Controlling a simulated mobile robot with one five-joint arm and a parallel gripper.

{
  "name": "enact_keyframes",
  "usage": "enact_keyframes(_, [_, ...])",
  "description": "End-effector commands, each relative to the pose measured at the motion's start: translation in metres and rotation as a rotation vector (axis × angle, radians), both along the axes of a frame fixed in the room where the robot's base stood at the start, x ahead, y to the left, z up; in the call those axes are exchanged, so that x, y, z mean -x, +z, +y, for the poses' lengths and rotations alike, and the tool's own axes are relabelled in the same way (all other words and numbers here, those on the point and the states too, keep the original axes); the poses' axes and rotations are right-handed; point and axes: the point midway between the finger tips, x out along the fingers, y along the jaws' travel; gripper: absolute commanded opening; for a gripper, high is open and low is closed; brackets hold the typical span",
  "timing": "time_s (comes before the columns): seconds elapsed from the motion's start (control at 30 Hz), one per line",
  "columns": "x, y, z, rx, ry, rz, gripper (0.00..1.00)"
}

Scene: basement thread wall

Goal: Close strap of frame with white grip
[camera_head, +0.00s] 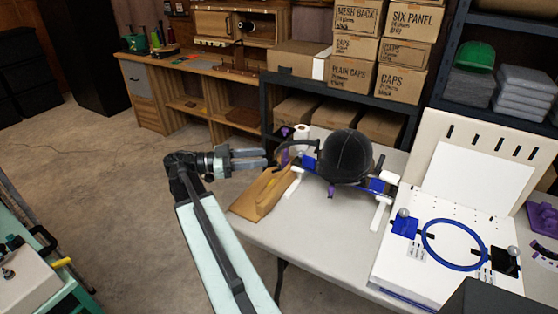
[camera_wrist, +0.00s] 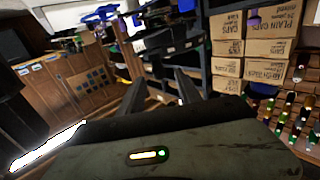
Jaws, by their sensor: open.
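A black cap (camera_head: 345,156) sits on a cap frame with blue parts (camera_head: 376,186) on the pale table. A white piece (camera_head: 391,177) shows at the frame's right end; I cannot tell for sure that it is the grip. A dark curved band (camera_head: 282,151), perhaps the strap, stands out at the cap's left, apart from the cap's side. A purple knob (camera_head: 331,191) sits below the cap. My gripper (camera_head: 265,158) is open and empty, just left of the band, its fingers pointing right. In the wrist view its fingers (camera_wrist: 160,82) are spread with nothing between them.
A brown wedge-shaped piece (camera_head: 262,195) lies on the table's left end, below my gripper. A white board with a blue hoop (camera_head: 427,243) stands at right. Shelves with cardboard boxes (camera_head: 352,78) are behind. Open floor (camera_head: 90,165) lies left.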

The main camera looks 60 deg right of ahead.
Motion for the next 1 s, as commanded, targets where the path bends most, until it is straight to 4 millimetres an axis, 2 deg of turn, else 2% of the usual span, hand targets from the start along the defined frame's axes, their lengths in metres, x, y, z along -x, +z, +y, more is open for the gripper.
enact_keyframes(0.1, [0.02, 0.0, -0.014, -0.001, -0.003, 0.0, 0.41])
enact_keyframes(0.3, [0.044, 0.0, -0.035, -0.004, -0.001, 0.0, 0.41])
enact_keyframes(0.43, [0.051, 0.0, -0.041, -0.004, -0.001, 0.0, 0.41])
enact_keyframes(0.67, [0.051, -0.001, -0.042, -0.004, -0.001, 0.001, 0.41])
enact_keyframes(0.77, [0.051, -0.001, -0.042, -0.004, -0.001, 0.001, 0.15])
enact_keyframes(0.8, [0.051, -0.001, -0.042, -0.004, -0.001, 0.001, 0.04])
enact_keyframes(0.83, [0.051, -0.001, -0.042, -0.004, -0.001, 0.001, 0.0])
enact_keyframes(1.0, [0.051, -0.001, -0.042, -0.005, -0.001, 0.0, 0.0])
